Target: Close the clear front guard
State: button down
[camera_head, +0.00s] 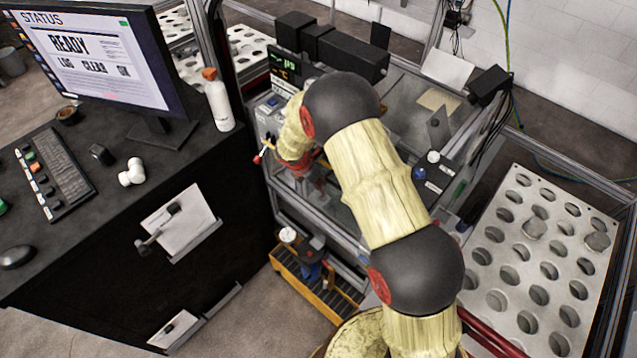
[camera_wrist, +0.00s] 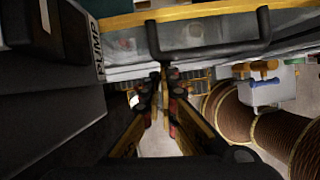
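In the wrist view, a black U-shaped handle (camera_wrist: 215,53) runs along the front edge of a pale frame with a yellow strip (camera_wrist: 195,12) above it. I take this to be the guard's edge, but the clear panel is hard to make out. My gripper (camera_wrist: 163,80) is at the handle's lower left corner, its two fingers narrowly apart with a slim gap between. The tips overlap the bar in the picture; I cannot tell whether they grip it. In the head view, my arm hides most of the gripper and the handle. The machine's clear enclosure (camera_head: 388,118) shows behind my arm.
A dark box marked PUMP (camera_wrist: 50,60) stands close to the left of my gripper. In the head view, a perforated tray (camera_head: 505,275) is right of the machine, and a black desk (camera_head: 95,225) with a monitor is left.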

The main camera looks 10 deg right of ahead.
jog(key=shift+w+r, duration=0.1)
jog(key=shift+w, duration=0.1)
jog(key=s+a+r+b, duration=0.2)
jog(key=s+a+r, duration=0.1)
jog(key=a+r, duration=0.2)
jog(key=shift+r, duration=0.2)
dwell(0.4)
jog(key=shift+a, duration=0.1)
